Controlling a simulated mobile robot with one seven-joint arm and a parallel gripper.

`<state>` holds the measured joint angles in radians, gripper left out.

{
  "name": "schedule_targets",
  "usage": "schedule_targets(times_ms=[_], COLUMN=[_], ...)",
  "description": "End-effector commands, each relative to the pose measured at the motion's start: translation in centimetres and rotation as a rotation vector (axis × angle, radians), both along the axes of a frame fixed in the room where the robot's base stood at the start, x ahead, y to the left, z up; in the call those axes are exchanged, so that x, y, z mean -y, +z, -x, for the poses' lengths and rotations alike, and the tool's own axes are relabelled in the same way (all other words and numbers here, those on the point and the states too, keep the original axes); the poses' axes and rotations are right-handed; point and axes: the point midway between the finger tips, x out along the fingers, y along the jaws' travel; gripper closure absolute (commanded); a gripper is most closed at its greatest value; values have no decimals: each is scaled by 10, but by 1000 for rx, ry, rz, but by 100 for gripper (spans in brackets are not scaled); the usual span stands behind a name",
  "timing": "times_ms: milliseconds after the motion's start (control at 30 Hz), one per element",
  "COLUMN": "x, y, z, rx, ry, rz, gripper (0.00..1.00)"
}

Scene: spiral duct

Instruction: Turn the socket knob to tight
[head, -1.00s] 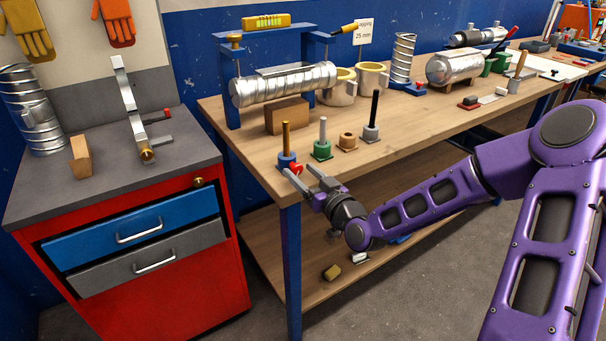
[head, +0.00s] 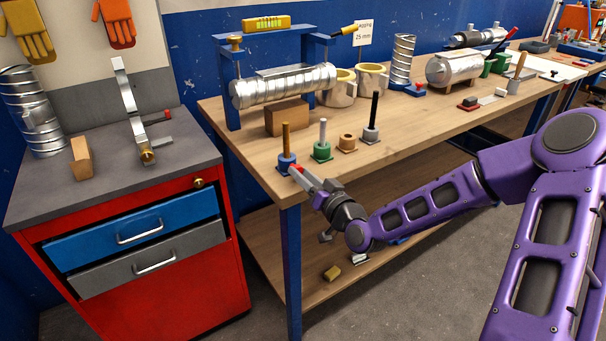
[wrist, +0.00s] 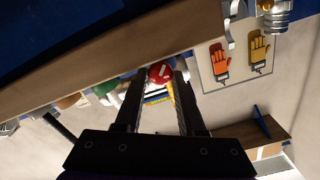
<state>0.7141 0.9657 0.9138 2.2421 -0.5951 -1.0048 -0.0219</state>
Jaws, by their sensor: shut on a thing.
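The socket knob (head: 293,168) is a small red knob on the front of a blue socket (head: 286,160) at the near left corner of the workbench. A wooden-coloured rod stands upright in that socket. In the wrist view the knob (wrist: 160,72) is a round red face with a slanted pale line, between the two finger ends. My gripper (head: 299,173) is shut on the knob, reaching it from the front right. In the wrist view my gripper (wrist: 160,80) has one finger on each side of it. The fingers partly hide the knob in the head view.
A green socket (head: 322,151), a brown one (head: 347,143) and a grey one (head: 371,133) stand beside the blue socket. A wooden block (head: 287,117) sits below a spiral duct (head: 285,86) behind them. The bench edge runs just under my gripper. A red cabinet (head: 170,285) stands left.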

Motion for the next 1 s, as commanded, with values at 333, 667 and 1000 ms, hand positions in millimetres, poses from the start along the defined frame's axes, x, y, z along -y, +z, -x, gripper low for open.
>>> schedule_targets(times_ms=[333, 667, 1000], x=[0, 0, 0], y=[0, 0, 0], z=[0, 0, 0], rx=[-52, -51, -50], ry=[0, 0, 0], rz=[-76, -74, -71], gripper=[100, 31, 31])
